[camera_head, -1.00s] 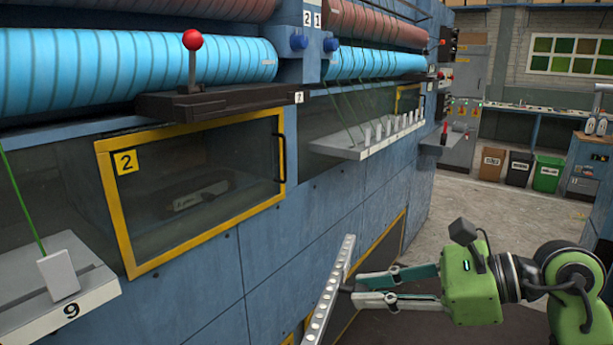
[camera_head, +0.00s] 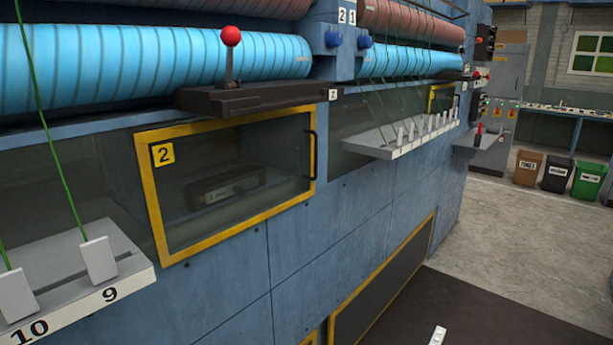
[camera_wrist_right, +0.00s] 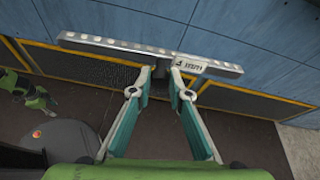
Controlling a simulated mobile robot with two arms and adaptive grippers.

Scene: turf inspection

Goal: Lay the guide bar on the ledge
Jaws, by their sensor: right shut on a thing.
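The guide bar is a long grey metal bar with a row of holes. In the right wrist view the guide bar (camera_wrist_right: 110,44) spans nearly the whole width, and a small label sits near its right half. My right gripper (camera_wrist_right: 162,78) is shut on it near its middle, above the dark floor and close to the blue machine wall. In the head view only a tip of the bar (camera_head: 438,336) shows at the bottom edge. Two pale ledges jut from the machine: a near ledge (camera_head: 60,262) marked 9 and 10, and a farther ledge (camera_head: 400,150) with several white tabs.
A yellow-framed window (camera_head: 240,235) marked 2 lies between the ledges. Above it, a dark lever base (camera_head: 250,97) with a red-knobbed lever juts out. Green strands run to the tabs on the ledges. Bins (camera_head: 588,178) stand far right. The floor right of the machine is clear.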

